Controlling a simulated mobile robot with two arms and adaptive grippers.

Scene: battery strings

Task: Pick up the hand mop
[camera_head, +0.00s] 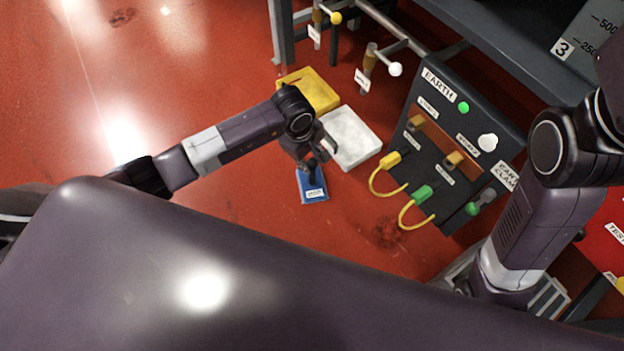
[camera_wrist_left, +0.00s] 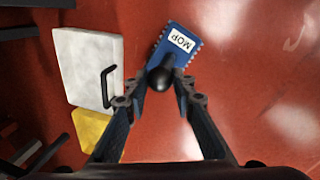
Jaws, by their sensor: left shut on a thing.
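The hand mop is a blue block (camera_head: 313,188) with a white label and a dark upright handle, on the red floor left of the dark panel. In the left wrist view the blue mop (camera_wrist_left: 168,55) shows its "MOP" label and serrated edges, with the round dark handle top (camera_wrist_left: 160,78) between my fingers. My left gripper (camera_head: 314,162) is shut on the handle; it also shows in the left wrist view (camera_wrist_left: 160,92). The fingers hide part of the handle in the head view. Whether the mop touches the floor is hard to tell. My right gripper is out of view.
A white slab (camera_head: 351,138) and a yellow one (camera_head: 312,90) lie close behind the mop. A dark "EARTH" panel (camera_head: 458,145) with yellow cable loops stands to the right. Racks with hanging handles are behind. The red floor (camera_head: 200,90) at left is clear.

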